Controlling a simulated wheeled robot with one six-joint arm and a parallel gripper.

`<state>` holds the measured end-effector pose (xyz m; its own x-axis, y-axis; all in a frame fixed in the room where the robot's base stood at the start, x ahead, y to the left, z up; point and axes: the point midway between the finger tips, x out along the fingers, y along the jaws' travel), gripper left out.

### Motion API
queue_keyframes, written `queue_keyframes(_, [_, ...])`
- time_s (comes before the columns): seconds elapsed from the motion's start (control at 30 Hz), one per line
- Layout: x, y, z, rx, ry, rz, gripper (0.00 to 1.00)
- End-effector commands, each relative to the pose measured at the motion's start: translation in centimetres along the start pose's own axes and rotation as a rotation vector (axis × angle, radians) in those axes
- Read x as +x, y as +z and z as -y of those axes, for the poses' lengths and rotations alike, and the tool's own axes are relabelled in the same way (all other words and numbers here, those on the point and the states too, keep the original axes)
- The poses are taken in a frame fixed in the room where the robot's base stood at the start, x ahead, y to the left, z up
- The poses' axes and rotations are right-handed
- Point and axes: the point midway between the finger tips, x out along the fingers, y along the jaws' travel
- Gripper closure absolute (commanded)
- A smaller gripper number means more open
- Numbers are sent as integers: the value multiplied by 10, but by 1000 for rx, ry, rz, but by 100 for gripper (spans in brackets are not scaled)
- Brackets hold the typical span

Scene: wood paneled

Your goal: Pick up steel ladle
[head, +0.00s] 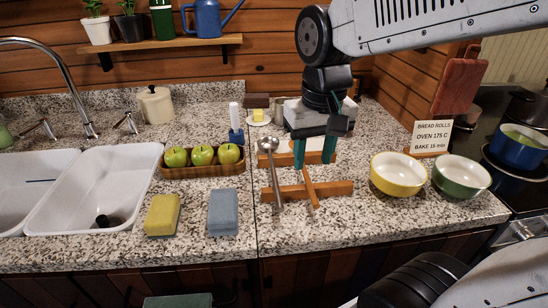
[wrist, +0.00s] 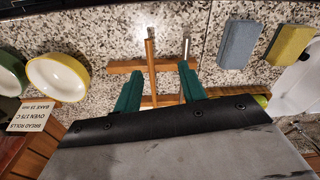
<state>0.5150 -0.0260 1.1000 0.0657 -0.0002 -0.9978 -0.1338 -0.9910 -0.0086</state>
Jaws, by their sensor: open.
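The steel ladle (head: 268,146) lies across a low wooden rack (head: 341,188) on the granite counter, bowl toward the back and handle toward the front edge. In the wrist view its handle (wrist: 186,48) runs down beside the right-hand fingertip. My gripper (head: 314,160) is open and empty, with two green fingers pointing down at the rack, just right of the ladle in the head view. In the wrist view the gripper (wrist: 158,84) has a wood-handled utensil (wrist: 151,62) in line with the gap between its fingers. The ladle's bowl is hidden in the wrist view.
A yellow bowl (head: 398,175) and a green bowl (head: 461,176) stand right of the rack. Blue (head: 223,212) and yellow (head: 161,215) sponges lie left, before a tray of apples (head: 203,170). A recipe card (head: 431,137) stands behind the bowls. The sink (head: 97,192) is far left.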

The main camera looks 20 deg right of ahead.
Motion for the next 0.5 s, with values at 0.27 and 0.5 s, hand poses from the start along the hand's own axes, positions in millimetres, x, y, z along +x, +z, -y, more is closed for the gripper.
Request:
queue_keyframes(0.27, [43,-94,23,132,10,53,59])
queue_keyframes(0.5, [67,-123,34,178,15,66,59])
